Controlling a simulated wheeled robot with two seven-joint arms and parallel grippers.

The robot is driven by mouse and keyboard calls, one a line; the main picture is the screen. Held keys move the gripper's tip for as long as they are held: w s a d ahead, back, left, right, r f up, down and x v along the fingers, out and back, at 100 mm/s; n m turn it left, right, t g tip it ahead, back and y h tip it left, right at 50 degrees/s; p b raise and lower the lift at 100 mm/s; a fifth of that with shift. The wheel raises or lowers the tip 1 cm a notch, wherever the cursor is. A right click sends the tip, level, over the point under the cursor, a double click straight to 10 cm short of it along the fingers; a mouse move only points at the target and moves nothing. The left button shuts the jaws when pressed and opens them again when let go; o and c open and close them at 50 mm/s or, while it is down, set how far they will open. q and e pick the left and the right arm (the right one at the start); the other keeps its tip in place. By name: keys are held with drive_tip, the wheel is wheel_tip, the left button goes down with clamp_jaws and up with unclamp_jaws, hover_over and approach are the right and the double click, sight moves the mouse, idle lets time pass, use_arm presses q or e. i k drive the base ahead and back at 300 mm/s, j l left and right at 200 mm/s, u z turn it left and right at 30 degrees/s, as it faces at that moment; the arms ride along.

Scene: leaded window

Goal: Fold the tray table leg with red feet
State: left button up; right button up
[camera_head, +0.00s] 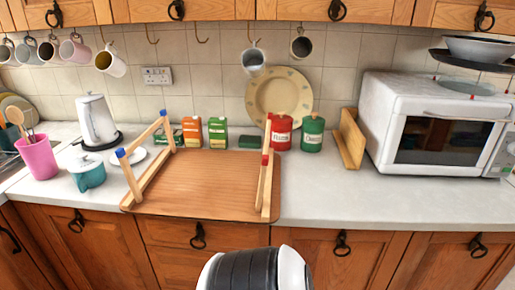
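The tray table (205,190) lies upside down on the counter, its wooden underside facing up. At its right end stands the leg with red feet (267,183). Its red feet (265,160) point up, and it looks raised close to upright. At the left end the leg with blue feet (133,181) is also raised, leaning outward to the left, with a crossbar between its blue feet (121,152). Neither my left nor my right gripper is in view. A black and white part at the bottom middle seems to be mine.
Behind the tray are small boxes (217,133), a red canister (281,132), a green canister (313,134) and a plate (279,93). A teal pot (87,172) and pink cup (38,157) stand left. A microwave (435,125) stands right; the counter before it is clear.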

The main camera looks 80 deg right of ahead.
sight(265, 157)
drive_tip(key=k+z, duration=0.15)
drive_tip(key=z, duration=0.35)
drive_tip(key=k+l+z, duration=0.1)
drive_tip(key=z, duration=0.4)
drive_tip(key=k+l+z, duration=0.1)
drive_tip(key=z, duration=0.4)
drive_tip(key=l+z, duration=0.15)
drive_tip(key=z, duration=1)
